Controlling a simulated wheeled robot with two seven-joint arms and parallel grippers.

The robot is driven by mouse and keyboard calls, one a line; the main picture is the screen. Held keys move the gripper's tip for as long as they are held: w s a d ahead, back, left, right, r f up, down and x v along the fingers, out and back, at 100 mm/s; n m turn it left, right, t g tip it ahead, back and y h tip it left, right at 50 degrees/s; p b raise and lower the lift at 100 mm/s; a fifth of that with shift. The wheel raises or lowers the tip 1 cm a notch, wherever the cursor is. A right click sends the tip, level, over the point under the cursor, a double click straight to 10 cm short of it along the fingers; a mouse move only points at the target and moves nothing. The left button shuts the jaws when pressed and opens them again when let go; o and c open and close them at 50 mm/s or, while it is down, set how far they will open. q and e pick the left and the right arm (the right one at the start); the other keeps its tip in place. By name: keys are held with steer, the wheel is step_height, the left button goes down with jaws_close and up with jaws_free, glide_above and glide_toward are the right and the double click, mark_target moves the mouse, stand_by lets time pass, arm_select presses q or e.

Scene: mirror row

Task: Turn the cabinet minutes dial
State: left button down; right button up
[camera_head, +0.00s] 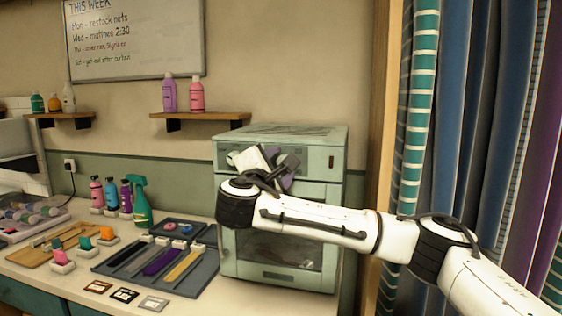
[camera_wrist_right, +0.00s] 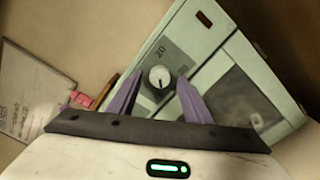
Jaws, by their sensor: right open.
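The pale green cabinet (camera_head: 325,150) stands at the right end of the counter, with a glass door below a panel. In the right wrist view the round white minutes dial (camera_wrist_right: 160,76) sits on a grey plate with the number 20 and another partly hidden number. My right gripper (camera_wrist_right: 159,82) is open, its two purple fingers on either side of the dial in that view. I cannot tell whether they touch it. In the head view my right gripper (camera_head: 285,166) is at the cabinet's upper front and hides the dial. My left gripper is out of view.
A dark tray (camera_head: 115,268) with several brushes or combs lies left of the cabinet. A green spray bottle (camera_head: 140,203) and several other bottles stand behind. A shelf (camera_head: 205,116) with two bottles hangs above. Curtains (camera_head: 470,120) hang at the right.

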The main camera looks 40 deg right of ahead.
steer(key=shift+w+d, duration=0.4)
steer(key=shift+d, duration=0.1)
steer(key=c, duration=1.1)
steer(key=shift+o, duration=0.2)
